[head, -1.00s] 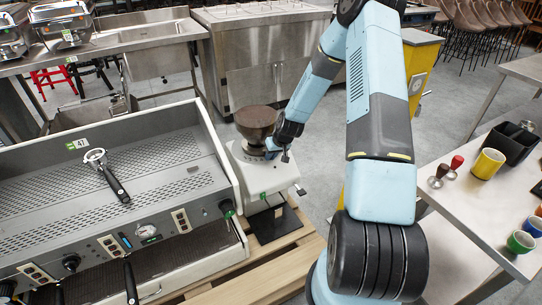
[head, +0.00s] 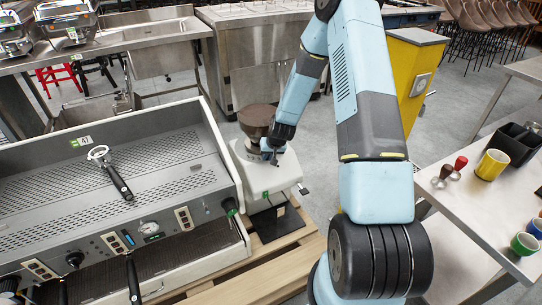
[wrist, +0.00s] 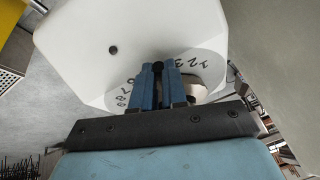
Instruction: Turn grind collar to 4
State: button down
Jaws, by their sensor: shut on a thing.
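The grinder has a white body (head: 262,178) and a dark brown hopper (head: 257,120), standing right of the espresso machine. My gripper (head: 270,153) is at the grinder, just below the hopper. In the wrist view my gripper (wrist: 159,82) has its blue fingers closed together, with a small dark knob (wrist: 158,66) at their tips. They lie over the pale, numbered grind collar (wrist: 207,62). Numerals 1, 2 and 3 show right of the fingers, and 6, 7 and 8 left of them. The fingers hide the numerals between, and I cannot see an index mark.
The espresso machine (head: 105,170) stands close on the left, a portafilter (head: 110,170) on its top. A steel table (head: 447,205) on the right bears tampers, cups and a black box (head: 512,143). Grey floor lies open behind the grinder.

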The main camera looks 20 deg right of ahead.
jog(key=shift+a+m, duration=0.2)
jog(key=shift+m, duration=0.1)
jog(key=c, duration=1.2)
grip_release()
jog(key=shift+o, duration=0.2)
jog(key=v, duration=1.3)
jog(key=shift+s+r, duration=0.2)
jog(key=shift+r, duration=0.05)
